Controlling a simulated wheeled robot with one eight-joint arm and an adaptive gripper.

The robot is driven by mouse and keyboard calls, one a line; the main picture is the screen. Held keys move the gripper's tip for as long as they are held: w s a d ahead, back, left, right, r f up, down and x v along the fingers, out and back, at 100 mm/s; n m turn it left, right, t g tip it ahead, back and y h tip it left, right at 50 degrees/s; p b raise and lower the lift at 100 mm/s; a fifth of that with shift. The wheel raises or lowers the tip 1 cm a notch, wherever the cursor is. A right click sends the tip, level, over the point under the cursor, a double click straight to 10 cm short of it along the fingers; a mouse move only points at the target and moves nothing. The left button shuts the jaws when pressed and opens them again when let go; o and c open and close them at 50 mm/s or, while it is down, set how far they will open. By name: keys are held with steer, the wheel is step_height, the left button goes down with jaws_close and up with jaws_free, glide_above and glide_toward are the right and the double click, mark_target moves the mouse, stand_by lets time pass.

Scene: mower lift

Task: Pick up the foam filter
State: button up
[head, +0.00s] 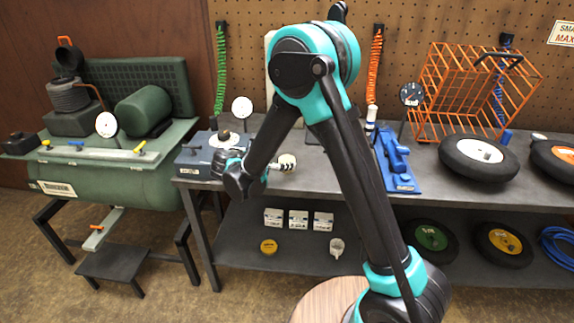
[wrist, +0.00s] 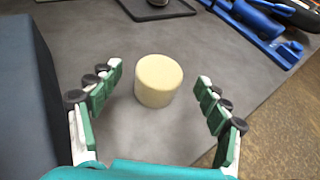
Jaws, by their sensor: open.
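The foam filter (wrist: 158,82) is a short cream cylinder standing upright on the grey workbench in the wrist view. My gripper (wrist: 160,79) is open, with one green-padded finger on each side of the filter and a visible gap on both sides. In the head view my gripper (head: 280,164) hangs low over the bench, beside the blue-grey box. The filter (head: 287,159) shows there as a pale patch at the fingers, partly hidden by them.
A blue-grey box (head: 203,162) stands close to my gripper; its side (wrist: 22,95) fills the left of the wrist view. A blue tool (head: 394,160) lies farther right on the bench (head: 340,172). The bench edge drops to the floor at the wrist view's lower right.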

mark_target(285, 160)
steer(key=x, duration=0.4)
steer(key=shift+s+f, duration=0.1)
steer(key=c, duration=1.2)
steer(key=shift+o, duration=0.2)
step_height(285, 160, up, 20)
